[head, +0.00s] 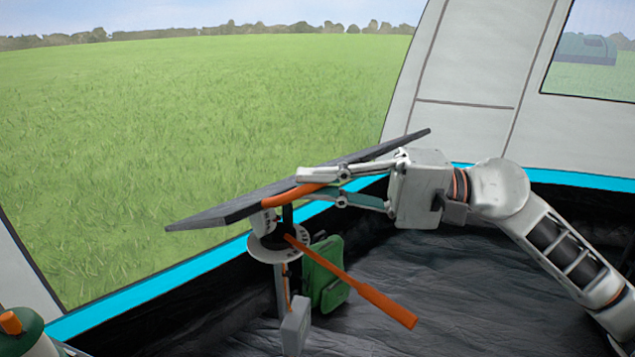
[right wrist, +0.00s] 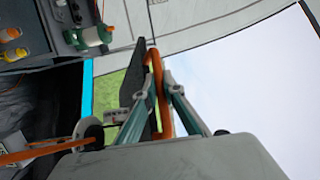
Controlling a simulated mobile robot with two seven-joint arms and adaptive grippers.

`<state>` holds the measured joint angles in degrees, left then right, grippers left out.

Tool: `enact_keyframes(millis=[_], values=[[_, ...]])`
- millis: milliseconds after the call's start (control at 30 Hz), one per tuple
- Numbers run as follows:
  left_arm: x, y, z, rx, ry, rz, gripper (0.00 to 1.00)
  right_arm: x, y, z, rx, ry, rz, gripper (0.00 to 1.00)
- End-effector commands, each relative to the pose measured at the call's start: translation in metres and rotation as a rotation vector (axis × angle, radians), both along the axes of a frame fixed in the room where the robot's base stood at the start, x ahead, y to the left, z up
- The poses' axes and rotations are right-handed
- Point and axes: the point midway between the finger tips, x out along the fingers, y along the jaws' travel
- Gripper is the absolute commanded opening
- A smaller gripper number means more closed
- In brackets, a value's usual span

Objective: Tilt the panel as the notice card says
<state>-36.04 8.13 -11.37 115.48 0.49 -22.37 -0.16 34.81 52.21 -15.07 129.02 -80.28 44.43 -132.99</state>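The dark panel (head: 225,211) stands tilted on a post, its right end higher than its left; it also shows edge-on in the right wrist view (right wrist: 137,75). Below it is a pale dial with marks (head: 268,250), and an orange lever (head: 385,303) slopes down to the right. An orange bar handle (head: 300,191) is at the panel's near edge. My right gripper (head: 318,185) has its fingers on both sides of this handle and appears closed on it; the handle also shows between the fingers in the wrist view (right wrist: 155,70). The notice card cannot be made out. My left gripper is out of view.
A green case (head: 326,272) stands behind the post. A grey block (head: 295,326) is low in front of it. A green and white item with an orange top (head: 22,325) is at bottom left. The dark floor (head: 480,290) to the right looks clear.

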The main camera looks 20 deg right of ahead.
Motion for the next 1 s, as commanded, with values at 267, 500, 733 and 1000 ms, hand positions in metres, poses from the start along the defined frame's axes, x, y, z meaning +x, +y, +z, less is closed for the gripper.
enact_keyframes(millis=[267,500,733,1000], values=[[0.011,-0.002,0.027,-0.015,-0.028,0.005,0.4,0.013,0.007,0.027,-0.044,0.078,0.002,0.0],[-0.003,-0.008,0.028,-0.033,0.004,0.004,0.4,0.03,0.015,0.046,-0.092,0.184,0.002,0.0],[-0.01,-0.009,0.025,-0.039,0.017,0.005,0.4,0.038,0.019,0.048,-0.114,0.232,0.001,0.0],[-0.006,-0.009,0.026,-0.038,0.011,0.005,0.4,0.038,0.019,0.046,-0.114,0.234,0.001,0.0]])
